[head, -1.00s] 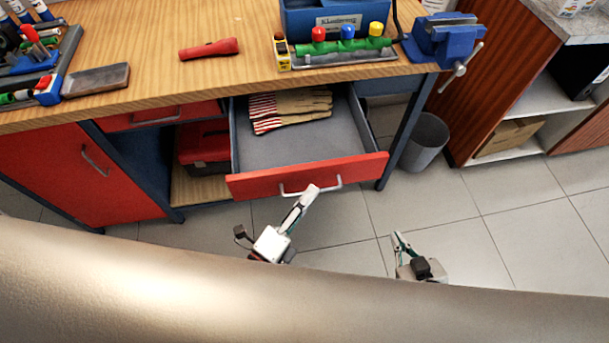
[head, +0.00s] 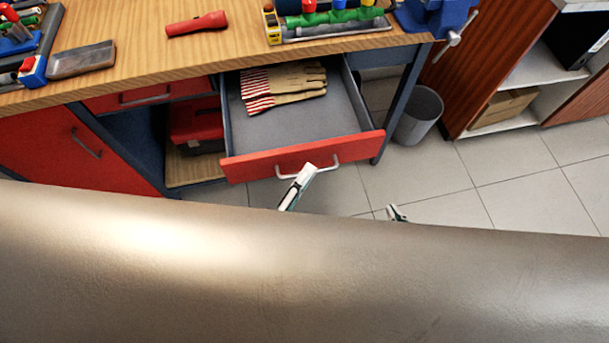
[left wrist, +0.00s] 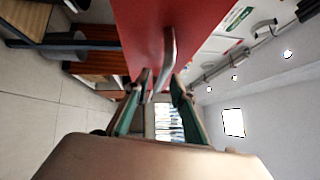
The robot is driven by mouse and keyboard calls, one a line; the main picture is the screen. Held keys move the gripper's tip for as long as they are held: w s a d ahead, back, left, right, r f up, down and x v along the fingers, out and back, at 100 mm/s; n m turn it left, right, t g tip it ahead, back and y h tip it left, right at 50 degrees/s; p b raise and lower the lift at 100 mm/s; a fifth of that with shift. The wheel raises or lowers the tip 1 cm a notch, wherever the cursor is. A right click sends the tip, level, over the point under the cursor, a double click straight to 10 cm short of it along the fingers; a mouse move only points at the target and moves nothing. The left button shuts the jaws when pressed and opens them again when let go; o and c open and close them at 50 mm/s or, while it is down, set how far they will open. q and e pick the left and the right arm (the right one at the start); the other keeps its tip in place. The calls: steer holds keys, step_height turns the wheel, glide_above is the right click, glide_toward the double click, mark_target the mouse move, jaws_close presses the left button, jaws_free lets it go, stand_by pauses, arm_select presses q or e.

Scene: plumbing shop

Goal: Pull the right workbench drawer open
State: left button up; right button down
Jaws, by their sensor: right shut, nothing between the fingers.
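The right workbench drawer stands well open, its red front (head: 245,168) pulled out from under the bench top. Its metal bar handle (head: 337,160) is on the front. My left gripper (head: 308,170) is at the handle. In the left wrist view, the handle (left wrist: 169,45) passes between the two fingers of my left gripper (left wrist: 161,80), which stand apart with gaps beside the bar. My right gripper (head: 394,209) is low over the floor, right of the drawer and away from it. Only its tip shows; it is shut and empty.
Striped gloves (head: 285,87) lie in the drawer. A red toolbox (head: 196,122) sits on the shelf left of it. A grey bin (head: 418,115) stands right of the bench leg. A large part of my own body hides the foreground. Tiled floor is clear at right.

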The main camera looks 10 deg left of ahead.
arm_select(q)
steer(key=shift+s, duration=0.1)
steer(key=v, duration=1.2)
steer(key=shift+f, duration=0.1)
steer(key=w+a+f+n+g+y, duration=0.3)
steer(key=w+a+f+n, duration=0.1)
steer(key=n, duration=0.6)
steer(key=w+a+f+n+g+y, duration=0.3)
steer(key=a+n, duration=0.4)
steer(key=n, duration=0.3)
step_height(320, 180, down, 3)
steer(key=shift+w+r+n, duration=0.15)
steer(key=shift+w+n, duration=0.15)
steer(key=shift+w, duration=0.25)
